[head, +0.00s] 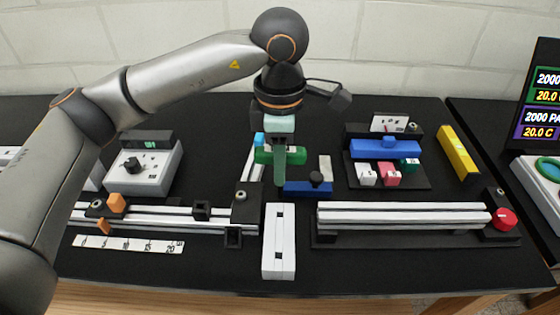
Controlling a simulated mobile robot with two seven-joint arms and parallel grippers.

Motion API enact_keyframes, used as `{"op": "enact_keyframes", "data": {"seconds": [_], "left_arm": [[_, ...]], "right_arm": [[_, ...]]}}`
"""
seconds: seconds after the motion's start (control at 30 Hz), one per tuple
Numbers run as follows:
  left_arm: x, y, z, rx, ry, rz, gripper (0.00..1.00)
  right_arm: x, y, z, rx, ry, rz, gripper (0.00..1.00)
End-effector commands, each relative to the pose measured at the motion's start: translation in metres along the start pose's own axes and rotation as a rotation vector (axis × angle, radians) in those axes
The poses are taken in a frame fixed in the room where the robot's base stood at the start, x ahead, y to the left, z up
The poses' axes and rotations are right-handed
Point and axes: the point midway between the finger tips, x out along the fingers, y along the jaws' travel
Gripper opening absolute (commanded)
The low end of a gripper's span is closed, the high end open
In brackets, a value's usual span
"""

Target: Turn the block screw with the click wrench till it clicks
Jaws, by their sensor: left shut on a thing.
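My left gripper (280,170) hangs in the middle of the head view, fingers pointing down. I cannot tell which part is the block screw. My right gripper is not in view.
A white slotted bar (278,265) lies in front of the gripper. An extrusion rail (400,215) with a red knob (504,219) is at right, another rail (155,218) at left. Behind are a grey dial box (155,175), a coloured block rack (385,150) and a yellow bar (458,152).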

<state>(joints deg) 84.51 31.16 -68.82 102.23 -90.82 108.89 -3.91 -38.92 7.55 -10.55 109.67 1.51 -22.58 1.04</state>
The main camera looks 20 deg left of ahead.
Motion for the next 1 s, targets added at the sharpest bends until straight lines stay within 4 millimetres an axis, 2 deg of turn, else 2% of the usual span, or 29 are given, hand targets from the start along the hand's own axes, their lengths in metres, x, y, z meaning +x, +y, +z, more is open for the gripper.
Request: {"op": "enact_keyframes", "data": {"seconds": [0.37, 1.0], "left_arm": [[-0.002, 0.000, 0.000, 0.000, -0.001, 0.000, 0.00], [-0.052, 0.000, 0.000, 0.000, -0.001, 0.001, 0.00]], "right_arm": [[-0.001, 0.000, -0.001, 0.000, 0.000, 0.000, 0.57], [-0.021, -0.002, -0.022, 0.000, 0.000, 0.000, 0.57]]}}
